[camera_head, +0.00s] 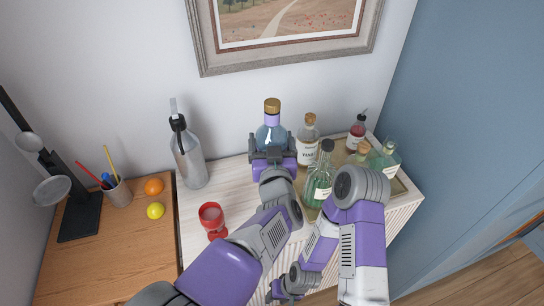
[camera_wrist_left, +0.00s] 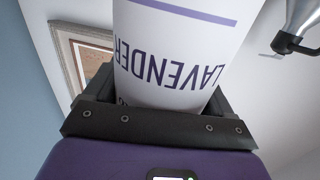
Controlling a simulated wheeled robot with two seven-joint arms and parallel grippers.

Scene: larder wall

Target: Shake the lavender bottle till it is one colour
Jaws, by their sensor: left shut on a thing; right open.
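The lavender bottle (camera_head: 271,135) has a gold cap, a pale purple neck band and bluish glass. It stands cap up between the fingers of my left gripper (camera_head: 273,152), which is shut on it. In the left wrist view its white label (camera_wrist_left: 180,60) reads LAVENDER upside down and fills the space between the fingers (camera_wrist_left: 160,105). The label and lower body are hidden from the head view, so I cannot tell whether the contents are one colour or whether the base touches the cabinet. My right gripper (camera_head: 274,292) is open and empty, low at the front.
A vanilla bottle (camera_head: 308,146), a green bottle (camera_head: 319,182) and several others stand to the right on the white cabinet (camera_head: 228,181). A grey siphon bottle (camera_head: 190,160) and a red goblet (camera_head: 212,218) stand left. A picture frame (camera_head: 290,62) hangs behind.

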